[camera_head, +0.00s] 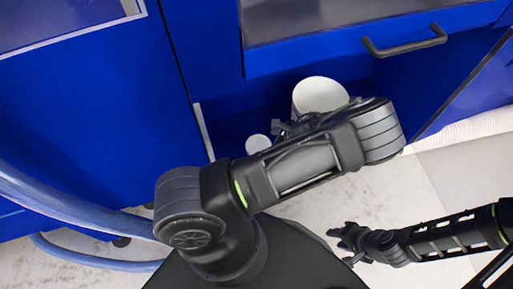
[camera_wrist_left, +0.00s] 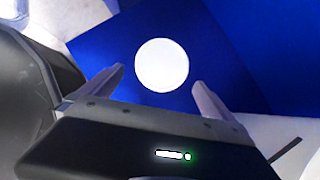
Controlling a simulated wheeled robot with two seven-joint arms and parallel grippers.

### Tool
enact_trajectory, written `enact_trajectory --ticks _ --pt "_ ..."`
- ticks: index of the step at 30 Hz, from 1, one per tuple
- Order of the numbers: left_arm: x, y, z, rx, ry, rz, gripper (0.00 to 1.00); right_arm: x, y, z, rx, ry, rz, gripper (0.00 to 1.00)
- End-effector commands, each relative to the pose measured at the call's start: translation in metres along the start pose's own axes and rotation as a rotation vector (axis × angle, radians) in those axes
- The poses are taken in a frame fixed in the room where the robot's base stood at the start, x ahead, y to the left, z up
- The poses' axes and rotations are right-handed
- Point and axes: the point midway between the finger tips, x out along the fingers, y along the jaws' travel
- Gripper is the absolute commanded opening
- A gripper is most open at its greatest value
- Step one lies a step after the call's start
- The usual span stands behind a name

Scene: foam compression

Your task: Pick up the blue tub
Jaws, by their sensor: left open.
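I cannot make out a separate blue tub; the blue I see is a blue cabinet (camera_head: 90,110) with an open recess. A wide white cylinder (camera_head: 320,95) and a small white round thing (camera_head: 258,143) are at the recess. My left gripper (camera_head: 284,131) is by them, partly hidden behind its own arm. In the left wrist view its fingers (camera_wrist_left: 158,79) are apart, with a white round top (camera_wrist_left: 162,65) beyond the gap, over a blue surface. Nothing is seen held. My right gripper (camera_head: 344,236) is low over the pale floor, its jaws too small to read.
A dark handle (camera_head: 405,46) sticks out from the blue front above the recess. A light blue hose (camera_head: 75,207) curves along the left. A white ribbed hose (camera_head: 465,128) lies at the right. Pale floor (camera_head: 385,190) is clear between my arms.

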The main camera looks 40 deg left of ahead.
Motion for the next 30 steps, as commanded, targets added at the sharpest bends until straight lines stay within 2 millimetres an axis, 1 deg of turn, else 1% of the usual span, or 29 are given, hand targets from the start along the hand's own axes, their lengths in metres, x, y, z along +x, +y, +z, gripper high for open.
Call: enact_trajectory --ticks 7,9,16,19,22,27,30 --pt "0.024 0.001 0.0 -0.001 -0.001 0.002 1.0 0.006 0.002 0.0 0.0 0.0 0.0 0.36" --pt "0.027 0.0 0.0 -0.001 0.0 0.001 1.0 0.006 0.002 0.0 0.0 0.0 0.0 0.36" --pt "0.026 0.0 0.0 -0.002 0.001 0.001 1.0 0.006 0.002 0.0 0.0 -0.001 0.0 0.36" --pt "0.031 0.0 0.0 -0.002 0.0 0.002 1.0 0.007 0.003 0.0 0.0 -0.001 0.0 0.36" --pt "0.042 0.0 0.0 -0.002 -0.001 0.003 1.0 0.012 0.004 0.0 0.0 -0.001 0.0 0.36" --pt "0.068 -0.001 0.001 -0.002 -0.001 0.002 1.0 0.019 0.007 0.001 0.001 -0.001 0.0 0.36" --pt "0.077 -0.001 0.001 -0.002 0.0 0.003 1.0 0.02 0.007 0.001 0.001 -0.001 0.0 0.36"
